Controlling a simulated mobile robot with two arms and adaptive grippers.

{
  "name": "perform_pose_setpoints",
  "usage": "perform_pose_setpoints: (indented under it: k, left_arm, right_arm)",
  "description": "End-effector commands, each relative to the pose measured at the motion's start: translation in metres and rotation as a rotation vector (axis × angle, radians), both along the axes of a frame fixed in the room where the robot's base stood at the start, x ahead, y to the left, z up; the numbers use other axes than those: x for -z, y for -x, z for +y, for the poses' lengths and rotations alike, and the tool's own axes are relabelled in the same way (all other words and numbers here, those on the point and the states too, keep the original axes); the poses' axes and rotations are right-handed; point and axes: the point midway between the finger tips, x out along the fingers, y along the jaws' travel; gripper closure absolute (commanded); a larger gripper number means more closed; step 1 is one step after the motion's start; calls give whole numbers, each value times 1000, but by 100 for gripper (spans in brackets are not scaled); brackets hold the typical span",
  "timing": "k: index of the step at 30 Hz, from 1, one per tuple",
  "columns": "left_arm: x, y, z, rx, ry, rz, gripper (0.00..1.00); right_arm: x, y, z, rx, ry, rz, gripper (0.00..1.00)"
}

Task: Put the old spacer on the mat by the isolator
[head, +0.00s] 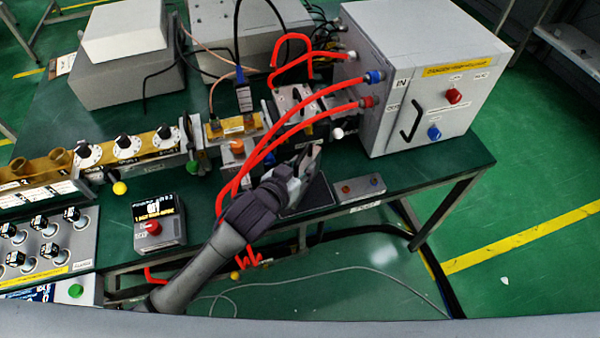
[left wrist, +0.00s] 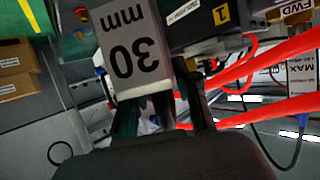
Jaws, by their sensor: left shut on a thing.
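My left gripper (head: 304,166) reaches over the bench from the front, just left of the grey cabinet. In the left wrist view my left gripper (left wrist: 160,105) is shut on a light grey spacer block (left wrist: 130,45) marked "30 mm", its lettering upside down. In the head view the spacer is mostly hidden by the gripper and cannot be made out clearly. A dark mat (head: 318,194) lies on the bench just below and right of the gripper, partly covered by my arm. I cannot tell which bench part is the isolator. My right gripper is not in view.
Red hoses (head: 290,137) arch from the grey cabinet (head: 385,75) across the bench close to my left arm. A small grey box (head: 361,188) stands right of the mat near the front edge. A control box (head: 158,222) stands at left.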

Motion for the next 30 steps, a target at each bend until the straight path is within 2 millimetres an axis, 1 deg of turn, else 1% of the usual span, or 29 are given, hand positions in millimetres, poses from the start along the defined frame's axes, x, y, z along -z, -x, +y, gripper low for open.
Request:
perform_pose_setpoints:
  k: [1, 3, 6, 12, 15, 27, 28, 30]
  left_arm:
    - [-1, -6, 0, 2, 3, -7, 100]
    - [2, -10, 1, 2, 4, -7, 100]
    - [6, -12, 2, 2, 5, -6, 100]
    - [33, -11, 1, 1, 3, -3, 100]
    - [41, -11, 1, 3, 5, -5, 100]
    - [46, -11, 1, 3, 6, -6, 100]
    - [50, -10, 2, 2, 2, 1, 68]
    - [49, -10, 2, 2, 2, 1, 56]
  right_arm:
    - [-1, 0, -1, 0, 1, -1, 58]
    - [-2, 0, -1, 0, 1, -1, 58]
    - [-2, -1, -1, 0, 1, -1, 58]
    - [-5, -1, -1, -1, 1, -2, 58]
    - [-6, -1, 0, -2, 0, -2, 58]
    - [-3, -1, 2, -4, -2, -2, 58]
    - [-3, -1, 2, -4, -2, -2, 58]
    - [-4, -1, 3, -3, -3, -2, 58]
